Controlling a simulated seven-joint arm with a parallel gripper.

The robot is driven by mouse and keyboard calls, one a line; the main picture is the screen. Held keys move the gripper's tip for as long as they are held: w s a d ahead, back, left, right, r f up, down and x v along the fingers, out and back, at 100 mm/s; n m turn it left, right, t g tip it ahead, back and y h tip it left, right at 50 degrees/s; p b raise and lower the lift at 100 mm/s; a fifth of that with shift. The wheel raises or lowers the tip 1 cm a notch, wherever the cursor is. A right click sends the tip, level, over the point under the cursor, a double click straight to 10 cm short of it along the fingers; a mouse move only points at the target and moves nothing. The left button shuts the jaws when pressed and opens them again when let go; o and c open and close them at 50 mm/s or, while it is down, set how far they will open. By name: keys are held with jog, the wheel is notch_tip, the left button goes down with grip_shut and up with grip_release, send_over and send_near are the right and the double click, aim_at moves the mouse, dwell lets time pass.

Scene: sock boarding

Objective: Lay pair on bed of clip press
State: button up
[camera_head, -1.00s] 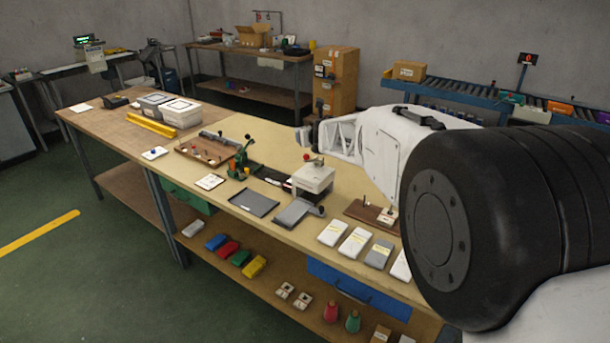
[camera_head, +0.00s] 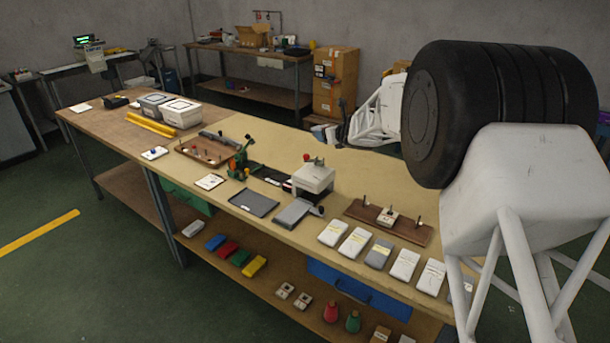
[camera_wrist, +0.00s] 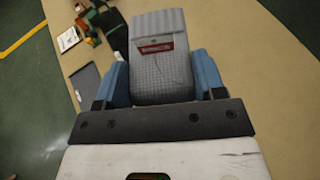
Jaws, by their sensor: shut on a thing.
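My gripper (camera_wrist: 161,78) is shut on a grey folded sock pair (camera_wrist: 160,62) with a red label band, held between its two blue fingers in the wrist view. In the head view my gripper (camera_head: 337,130) is over the far side of the bench, with the sock pair (camera_head: 320,132) small at its end. A green lever press (camera_head: 238,164) stands mid-bench, to the left of my gripper. A pale block-like press with a red knob (camera_head: 313,178) stands nearer the front. I cannot tell which is the clip press. In the wrist view the sock pair hides part of the bench.
The bench top (camera_head: 365,165) is clear below my gripper. A dark flat tray (camera_head: 254,202) and a grey plate (camera_head: 292,213) lie near the front edge. A wooden peg board (camera_head: 388,222) and several packets (camera_head: 356,242) lie at right.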

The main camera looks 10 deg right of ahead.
jog(key=shift+w+d+f+n+g+y, duration=0.5)
jog(key=shift+w+d+f+n+y, duration=0.55)
jog(key=shift+w+f, duration=0.6)
jog(key=n+g+y, duration=0.2)
jog(key=n+y, duration=0.1)
send_over(338, 181)
notch_tip(338, 181, down, 9)
jog(key=shift+s+d, duration=0.1)
jog(key=shift+f, duration=3.1)
jog(key=shift+f, duration=1.9)
jog(key=shift+f, duration=0.1)
jog(key=o, duration=0.9)
